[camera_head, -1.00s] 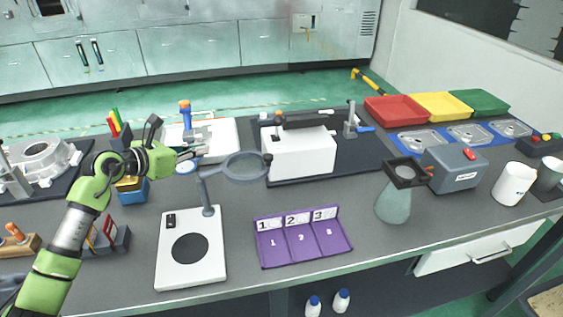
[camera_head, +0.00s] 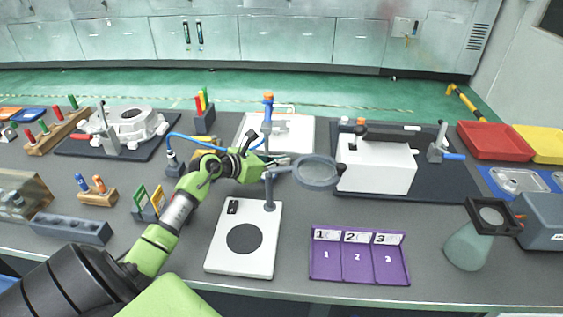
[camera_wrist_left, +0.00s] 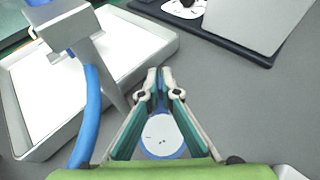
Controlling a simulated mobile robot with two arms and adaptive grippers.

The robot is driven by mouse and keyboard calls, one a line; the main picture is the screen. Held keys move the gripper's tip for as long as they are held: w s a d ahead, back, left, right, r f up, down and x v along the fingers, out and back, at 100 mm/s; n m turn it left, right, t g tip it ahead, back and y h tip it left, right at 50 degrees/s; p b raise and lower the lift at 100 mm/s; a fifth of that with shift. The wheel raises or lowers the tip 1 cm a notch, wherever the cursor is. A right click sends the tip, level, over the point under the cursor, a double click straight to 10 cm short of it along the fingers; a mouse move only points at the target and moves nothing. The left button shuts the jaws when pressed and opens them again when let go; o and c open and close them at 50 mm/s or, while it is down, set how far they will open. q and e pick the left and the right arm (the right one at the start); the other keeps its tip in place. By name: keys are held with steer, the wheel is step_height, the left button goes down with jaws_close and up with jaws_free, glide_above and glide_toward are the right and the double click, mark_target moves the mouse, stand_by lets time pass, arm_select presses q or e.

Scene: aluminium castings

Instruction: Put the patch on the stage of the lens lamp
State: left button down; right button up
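The lens lamp has a flat white base (camera_head: 217,262) with a round black stage (camera_head: 244,239). My left gripper (camera_head: 288,161) is behind the post, just left of the lens. In the left wrist view its fingertips (camera_wrist_left: 160,75) are close together on a narrow blue-grey strip. The patch, a white disc with a blue rim and small dark marks (camera_wrist_left: 160,135), shows between the fingers. It looks held by that strip; in the head view I cannot make it out. My right gripper is not in view.
A purple tray numbered 1 to 3 (camera_head: 358,276) lies right of the lamp. A white machine (camera_head: 376,177) on a black mat and a white tray with a stand (camera_head: 246,130) are behind. Bare table lies between tray and flask.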

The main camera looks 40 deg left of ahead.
arm_select(q)
steer(key=shift+w+f, duration=0.1)
steer(key=shift+f, duration=0.1)
steer(key=shift+f, duration=0.2)
steer(key=c, duration=2.3)
jaws_free()
steer(key=shift+r, duration=0.1)
